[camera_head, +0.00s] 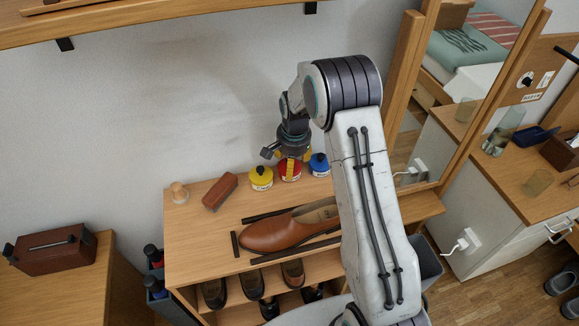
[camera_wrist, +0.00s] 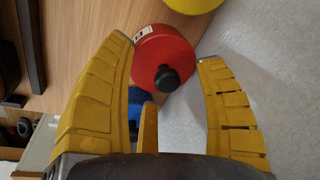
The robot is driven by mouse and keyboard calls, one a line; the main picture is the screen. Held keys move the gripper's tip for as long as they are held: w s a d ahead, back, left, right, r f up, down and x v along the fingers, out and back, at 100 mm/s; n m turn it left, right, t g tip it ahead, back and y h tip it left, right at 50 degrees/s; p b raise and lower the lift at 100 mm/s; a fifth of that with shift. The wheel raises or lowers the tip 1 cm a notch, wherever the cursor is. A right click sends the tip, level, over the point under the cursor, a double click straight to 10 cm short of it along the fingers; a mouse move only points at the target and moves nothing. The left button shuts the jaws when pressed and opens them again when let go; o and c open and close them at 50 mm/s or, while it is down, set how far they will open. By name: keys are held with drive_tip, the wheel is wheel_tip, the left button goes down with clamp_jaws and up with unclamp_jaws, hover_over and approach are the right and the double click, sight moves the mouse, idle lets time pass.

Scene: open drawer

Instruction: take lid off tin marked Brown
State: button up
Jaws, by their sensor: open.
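Three round lidded tins stand in a row at the back of the shoe bench: a yellow one (camera_head: 261,179), a red one (camera_head: 288,172) and a blue one (camera_head: 319,165). Their labels are too small to read, so I cannot tell which says Brown. My gripper (camera_head: 290,157) is over the red tin, pointing down. In the wrist view my gripper (camera_wrist: 167,52) has its yellow fingers spread to either side of the red lid (camera_wrist: 150,58) with its black knob (camera_wrist: 167,78). Parts of the blue tin (camera_wrist: 135,108) and yellow tin (camera_wrist: 194,3) show there.
The wooden bench (camera_head: 207,242) also bears a brown shoe (camera_head: 275,233), a reddish-brown block (camera_head: 220,191) and a small wooden-topped jar (camera_head: 179,192). The wall (camera_head: 200,110) is close behind the tins. A mirror frame (camera_head: 404,80) stands to the right.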

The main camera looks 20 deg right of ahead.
drive_tip(key=shift+c, duration=0.5)
drive_tip(key=c, duration=1.1)
drive_tip(key=shift+c, duration=0.2)
